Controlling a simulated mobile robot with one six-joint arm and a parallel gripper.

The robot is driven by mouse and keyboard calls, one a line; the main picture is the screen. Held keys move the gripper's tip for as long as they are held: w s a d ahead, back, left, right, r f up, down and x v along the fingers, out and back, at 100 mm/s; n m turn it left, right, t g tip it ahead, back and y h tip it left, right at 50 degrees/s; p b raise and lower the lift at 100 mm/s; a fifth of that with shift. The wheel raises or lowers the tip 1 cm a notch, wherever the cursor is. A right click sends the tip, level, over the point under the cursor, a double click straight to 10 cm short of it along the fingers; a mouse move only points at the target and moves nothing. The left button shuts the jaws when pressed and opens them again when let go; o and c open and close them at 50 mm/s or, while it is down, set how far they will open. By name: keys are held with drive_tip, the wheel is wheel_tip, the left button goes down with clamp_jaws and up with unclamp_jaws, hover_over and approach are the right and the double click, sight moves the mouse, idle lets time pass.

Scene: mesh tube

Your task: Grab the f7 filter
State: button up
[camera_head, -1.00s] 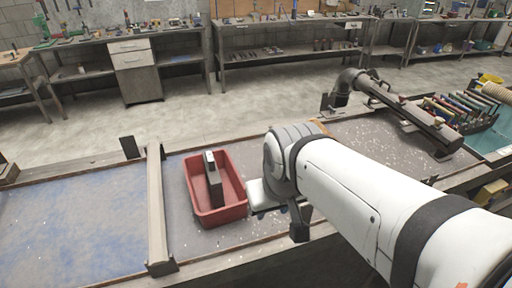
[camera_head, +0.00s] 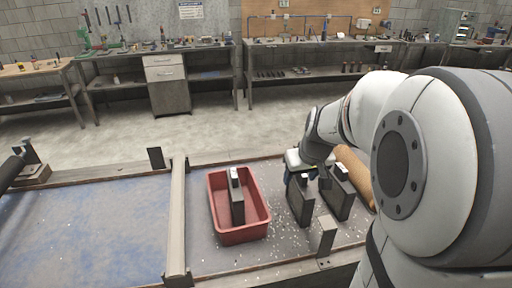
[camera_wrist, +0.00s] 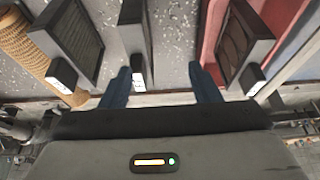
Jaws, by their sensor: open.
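Three dark box-shaped filters with white-marked ends show; no f7 marking is readable. One filter (camera_head: 237,207) stands in the red bin (camera_head: 262,227). A second filter (camera_head: 300,204) and a third filter (camera_head: 338,200) stand upright on the table to the right of the bin. My gripper (camera_head: 307,172) is open and empty, close to the second filter. In the wrist view, my gripper's (camera_wrist: 162,84) blue fingers are spread. The middle filter (camera_wrist: 132,35) shows between them, nearer the left finger; contact cannot be told. The bin's filter (camera_wrist: 243,40) is right, the other filter (camera_wrist: 68,40) left.
A tan ridged roll (camera_head: 355,172) lies right of the filters, partly behind my arm. A grey divider bar (camera_head: 177,220) runs left of the bin. A small upright grey post (camera_head: 327,236) stands at the table's front edge. The blue-stained table area (camera_head: 80,230) is mostly clear.

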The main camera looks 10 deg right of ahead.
sight(301, 182)
drive_tip(key=w+d+f, duration=0.1)
drive_tip(key=w, duration=0.1)
drive_tip(key=w+d+f, duration=0.1)
drive_tip(key=d, duration=0.1)
drive_tip(key=shift+w, duration=0.35)
drive_tip(key=shift+d+p+x, duration=0.15)
drive_tip(key=shift+p+x, duration=0.35)
drive_tip(key=shift+x, duration=1.45)
drive_tip(key=shift+d+p+x, duration=0.15)
drive_tip(key=shift+p+x, duration=0.35)
drive_tip(key=shift+x, duration=1.5)
clamp_jaws()
drive_tip(key=shift+w+r, duration=0.1)
